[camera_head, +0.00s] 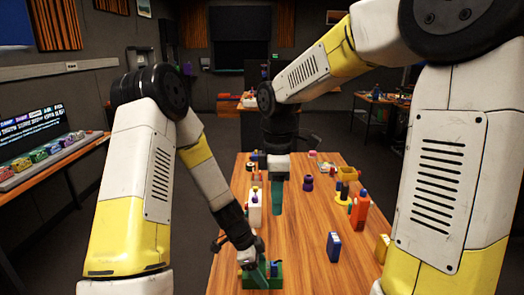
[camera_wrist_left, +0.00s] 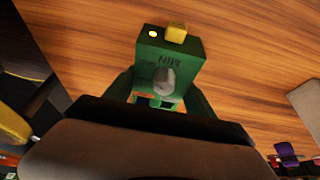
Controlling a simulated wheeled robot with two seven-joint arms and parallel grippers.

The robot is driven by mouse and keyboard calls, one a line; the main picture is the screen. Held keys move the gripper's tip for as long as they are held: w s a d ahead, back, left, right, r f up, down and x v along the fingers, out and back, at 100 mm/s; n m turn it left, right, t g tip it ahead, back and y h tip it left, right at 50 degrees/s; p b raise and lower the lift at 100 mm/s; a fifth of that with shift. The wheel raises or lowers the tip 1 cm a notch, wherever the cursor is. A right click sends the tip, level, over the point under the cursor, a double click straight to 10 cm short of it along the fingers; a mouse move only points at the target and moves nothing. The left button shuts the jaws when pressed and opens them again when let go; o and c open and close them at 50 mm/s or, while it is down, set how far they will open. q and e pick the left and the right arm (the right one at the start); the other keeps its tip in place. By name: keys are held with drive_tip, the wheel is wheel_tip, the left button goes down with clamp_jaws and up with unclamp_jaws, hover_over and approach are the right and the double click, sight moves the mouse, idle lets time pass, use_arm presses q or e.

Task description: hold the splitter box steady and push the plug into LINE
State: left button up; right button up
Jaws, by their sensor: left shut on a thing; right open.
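The splitter box (camera_head: 276,281), a green block, is at the near end of the wooden table. My left gripper (camera_head: 262,271) is shut on it. In the left wrist view the box (camera_wrist_left: 190,52) shows a grey knob-like part, a pale round spot, a yellow piece on its edge and dark lettering too small to read surely. My left gripper's fingers (camera_wrist_left: 165,92) are on either side of it. My right gripper (camera_head: 277,208), with teal fingers pointing down, is open above the table, farther back than the box. I cannot make out the plug or the LINE socket.
A white bottle (camera_head: 255,208) stands left of my right gripper. An orange bottle (camera_head: 360,211), a blue box (camera_head: 334,246) and a yellow block (camera_head: 382,248) are along the right side. Several small objects fill the far end. The table's near middle is clear.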

use_arm(q)
drive_tip(key=o, duration=1.6)
drive_tip(key=v, duration=1.2)
drive_tip(key=shift+o, duration=1.1)
drive_tip(key=shift+r, duration=0.1)
drive_tip(key=shift+v, duration=2.95)
